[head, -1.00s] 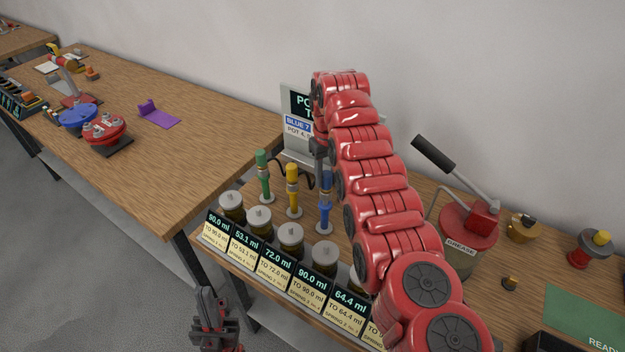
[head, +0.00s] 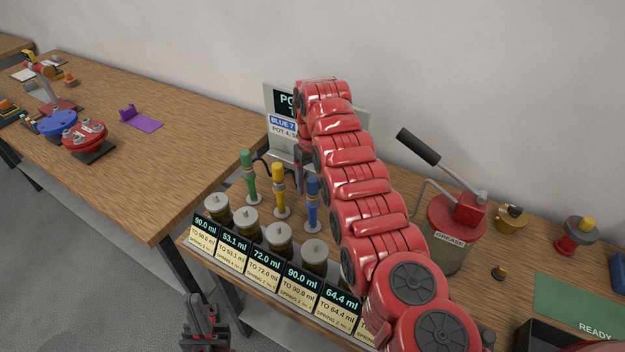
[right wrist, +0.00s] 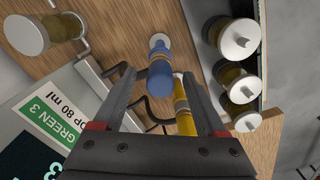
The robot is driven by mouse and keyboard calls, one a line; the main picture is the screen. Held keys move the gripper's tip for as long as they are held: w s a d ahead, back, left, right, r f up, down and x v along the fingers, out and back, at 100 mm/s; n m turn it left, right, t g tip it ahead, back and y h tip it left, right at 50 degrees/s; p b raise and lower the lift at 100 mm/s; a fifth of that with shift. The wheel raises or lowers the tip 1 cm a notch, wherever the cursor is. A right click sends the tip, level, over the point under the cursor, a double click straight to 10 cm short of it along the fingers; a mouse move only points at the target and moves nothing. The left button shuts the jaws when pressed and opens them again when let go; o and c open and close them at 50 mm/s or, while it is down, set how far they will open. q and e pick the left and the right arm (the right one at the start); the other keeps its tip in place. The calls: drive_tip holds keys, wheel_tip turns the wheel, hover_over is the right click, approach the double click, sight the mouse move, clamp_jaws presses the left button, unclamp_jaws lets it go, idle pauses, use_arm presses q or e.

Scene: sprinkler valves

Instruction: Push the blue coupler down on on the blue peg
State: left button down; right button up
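The blue peg (head: 312,217) stands upright on the near bench, right of the yellow and green ones. The blue coupler (head: 312,188) sits at its upper end, with a tan band below its blue top. I cannot tell how far down it is seated. My right gripper (head: 303,172) reaches over from the right, just behind and left of the coupler. In the right wrist view the gripper (right wrist: 160,78) is open, with the blue coupler (right wrist: 160,76) between its fingers and gaps at both sides. My left gripper (head: 205,318) hangs low in front of the bench, away from the pegs.
A yellow peg (head: 281,205) and a green peg (head: 250,185) stand close to the left. Several lidded jars (head: 278,238) with volume labels line the front edge. A sign (head: 278,112) stands behind; a grease pot (head: 450,235) stands right.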

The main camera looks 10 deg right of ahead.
drive_tip(key=shift+r, duration=0.1)
wheel_tip(320, 180, up, 5)
drive_tip(key=shift+f+p, duration=0.1)
drive_tip(key=shift+p, duration=0.45)
drive_tip(key=shift+r, duration=0.3)
wheel_tip(320, 180, up, 8)
drive_tip(key=p, duration=0.7)
drive_tip(key=shift+f, duration=0.25)
drive_tip(key=shift+f, duration=0.15)
